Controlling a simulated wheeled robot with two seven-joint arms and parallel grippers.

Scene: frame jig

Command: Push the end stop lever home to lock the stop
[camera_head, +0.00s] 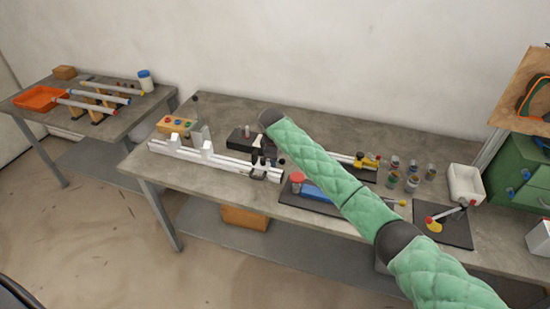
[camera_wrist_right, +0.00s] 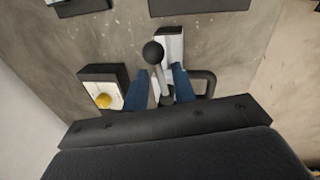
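The end stop lever, a pale shaft with a black ball knob (camera_wrist_right: 153,52), stands between the blue fingers of my right gripper (camera_wrist_right: 160,80) in the right wrist view. The fingers are apart, with a small gap showing beside the shaft; I see no clear grip on it. My green-sleeved right arm and dark gripper hide most of the stop and lever there. My left gripper is not in view.
A blue block (camera_head: 316,193) and a red-capped item (camera_head: 297,178) lie right of the rail. Several small jars (camera_head: 412,183) and a white bin (camera_head: 465,183) stand farther right. A side table holds an orange tray (camera_head: 40,98).

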